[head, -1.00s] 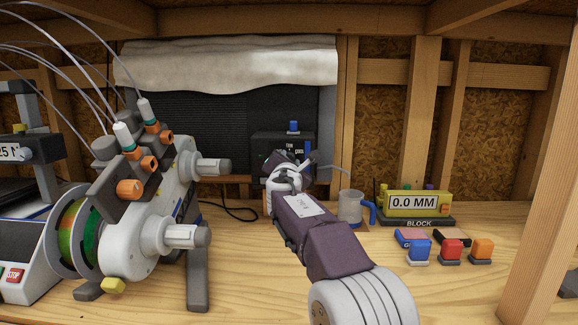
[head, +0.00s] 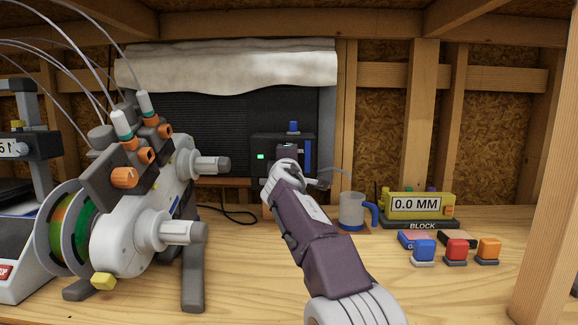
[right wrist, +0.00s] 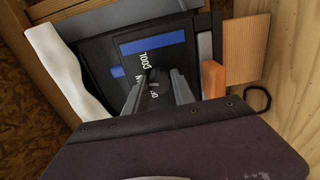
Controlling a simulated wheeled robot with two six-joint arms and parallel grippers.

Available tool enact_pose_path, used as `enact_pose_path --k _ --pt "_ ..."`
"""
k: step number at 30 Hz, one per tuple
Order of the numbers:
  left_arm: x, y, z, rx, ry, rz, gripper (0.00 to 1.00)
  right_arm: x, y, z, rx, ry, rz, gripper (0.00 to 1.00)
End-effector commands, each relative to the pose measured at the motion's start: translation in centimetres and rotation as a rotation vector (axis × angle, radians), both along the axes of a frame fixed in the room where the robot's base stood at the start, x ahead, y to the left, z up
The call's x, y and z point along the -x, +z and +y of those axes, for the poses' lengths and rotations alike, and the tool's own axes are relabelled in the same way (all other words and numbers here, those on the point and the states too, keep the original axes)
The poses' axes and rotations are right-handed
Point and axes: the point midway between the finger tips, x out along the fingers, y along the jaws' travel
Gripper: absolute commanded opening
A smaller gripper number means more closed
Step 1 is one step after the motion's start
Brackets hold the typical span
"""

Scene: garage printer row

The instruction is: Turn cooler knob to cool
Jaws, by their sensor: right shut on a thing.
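The cooler (head: 297,148) is a dark box at the back under the white cloth, with a blue knob-like cap on top and a lit green light (head: 260,156) on its front. My right gripper (head: 288,158) is at the cooler's front and its arm covers much of the panel. In the right wrist view the panel (right wrist: 108,55) has a blue band and the word COOL. There, my gripper's fingers (right wrist: 158,88) are shut on a dark knob (right wrist: 157,75), partly hidden between them. Its exact pointing direction cannot be told. My left gripper is not in view.
A white spool machine (head: 140,225) with orange fittings stands at the left. A yellow gauge (head: 418,204) and several coloured blocks (head: 456,250) are farther right, near a wooden post (head: 545,200).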

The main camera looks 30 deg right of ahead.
Motion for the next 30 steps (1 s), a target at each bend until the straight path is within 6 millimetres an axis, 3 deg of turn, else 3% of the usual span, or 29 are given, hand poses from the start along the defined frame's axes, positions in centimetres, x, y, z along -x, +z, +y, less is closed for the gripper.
enact_pose_path --k 18,30 --pt "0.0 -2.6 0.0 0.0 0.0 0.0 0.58 0.0 -0.3 0.0 -0.482 -0.001 -0.294 0.0" --pt "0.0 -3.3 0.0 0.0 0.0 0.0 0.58 0.0 -0.2 0.0 -0.682 -0.001 -0.416 0.0"
